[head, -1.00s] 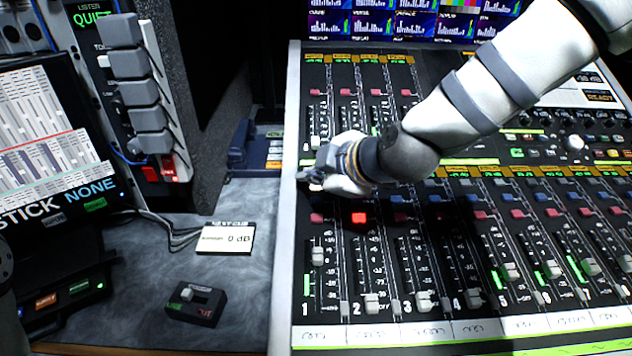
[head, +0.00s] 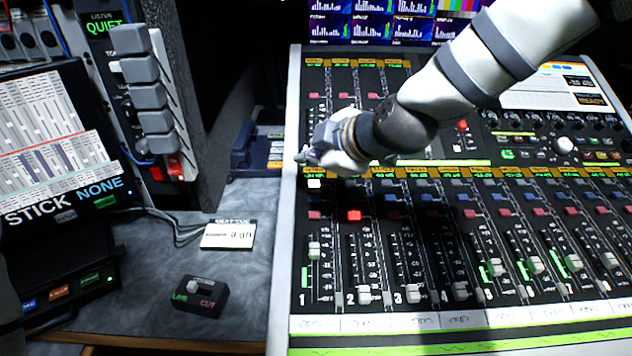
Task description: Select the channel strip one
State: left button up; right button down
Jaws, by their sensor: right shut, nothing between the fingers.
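Channel strip one (head: 309,268) is the leftmost lower strip on the mixing console, marked "1", with its fader cap (head: 314,250) near the top of its travel. At the head of this strip is a small white button (head: 314,184), bright and uncovered; I cannot tell if it is lit. Below it is a dull red button (head: 315,215). My right gripper (head: 305,157) is shut and empty. Its tips appear just above the white button in the picture, seemingly apart from it. My left gripper is not in view.
Strip two has a brightly lit red button (head: 354,215). More strips run right, and an upper fader bank lies behind my right arm.

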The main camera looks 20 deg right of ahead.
notch_tip(320, 180, up, 2)
jog(key=shift+s+r, duration=0.1)
jog(key=shift+s, duration=0.05)
dwell(0.7)
